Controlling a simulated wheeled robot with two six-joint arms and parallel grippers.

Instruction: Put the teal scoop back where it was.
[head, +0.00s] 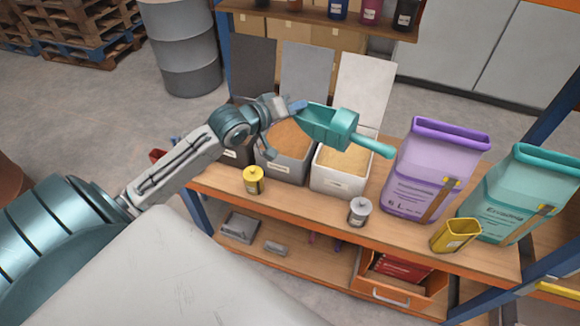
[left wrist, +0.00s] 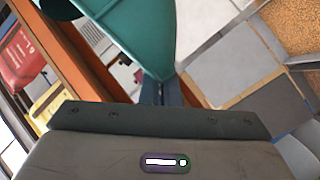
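The teal scoop (head: 328,124) is in the air above the grey bin (head: 283,168) and the white bin (head: 338,182). Its handle points right and slightly down, toward the purple sack. My left gripper (head: 296,107) is at the scoop's left end, away from the handle, and appears shut on its edge. In the left wrist view the teal scoop (left wrist: 140,28) fills the upper middle and meets the closed fingertips (left wrist: 160,92). My right gripper is not in view.
Open lids stand behind the bins. A yellow tin (head: 253,181) and a silver tin (head: 359,211) stand at the bench's front. The purple sack (head: 432,170), teal sack (head: 518,195) and a yellow container (head: 455,236) are at right. An orange drawer (head: 398,294) sits below.

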